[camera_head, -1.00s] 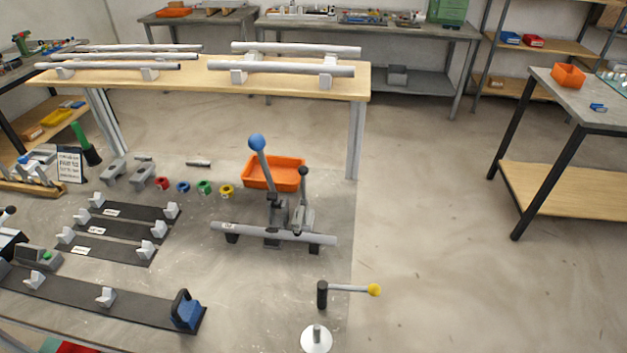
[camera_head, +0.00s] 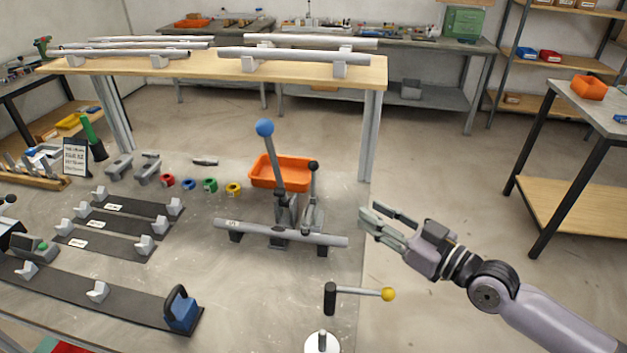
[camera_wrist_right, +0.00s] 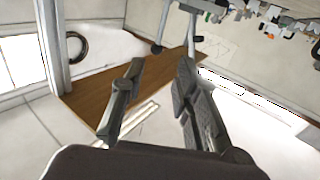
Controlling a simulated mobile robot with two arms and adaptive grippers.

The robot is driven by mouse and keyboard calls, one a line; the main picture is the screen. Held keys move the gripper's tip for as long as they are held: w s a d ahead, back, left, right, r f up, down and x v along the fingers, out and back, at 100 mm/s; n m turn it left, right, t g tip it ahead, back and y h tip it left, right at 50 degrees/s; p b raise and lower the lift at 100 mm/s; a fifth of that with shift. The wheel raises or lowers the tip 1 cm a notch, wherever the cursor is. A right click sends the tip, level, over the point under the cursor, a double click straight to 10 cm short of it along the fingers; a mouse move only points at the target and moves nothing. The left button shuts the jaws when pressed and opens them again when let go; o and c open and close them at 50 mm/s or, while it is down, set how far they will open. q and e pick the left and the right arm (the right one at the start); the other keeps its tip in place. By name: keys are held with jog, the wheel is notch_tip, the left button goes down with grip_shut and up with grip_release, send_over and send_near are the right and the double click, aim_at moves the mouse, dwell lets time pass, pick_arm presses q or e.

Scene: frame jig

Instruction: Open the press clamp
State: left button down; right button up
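The press clamp (camera_head: 287,208) stands on the grey bench in the head view. Its long lever rises up and tilts left, ending in a blue ball knob (camera_head: 264,127). A shorter lever with a black knob (camera_head: 313,166) stands just right of it. A grey tube (camera_head: 280,233) lies across supports at the clamp's foot. My right gripper (camera_head: 370,217) is to the right of the clamp, its fingers apart and empty, pointing left. It touches nothing. The right wrist view shows the spread fingers (camera_wrist_right: 155,105) with nothing between them. My left gripper is not in view.
An orange bin (camera_head: 281,172) sits behind the clamp. A crank with a yellow knob (camera_head: 388,294) is at front right. Several coloured rings, black strips with grey blocks (camera_head: 120,226) and a blue-ended fixture (camera_head: 181,308) lie left.

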jog(key=p, duration=0.3)
send_near(315, 178)
jog(key=x, duration=1)
jog(key=shift+w+a, duration=0.2)
jog(key=shift+w, duration=0.05)
jog(key=shift+c, duration=0.5)
grip_shut()
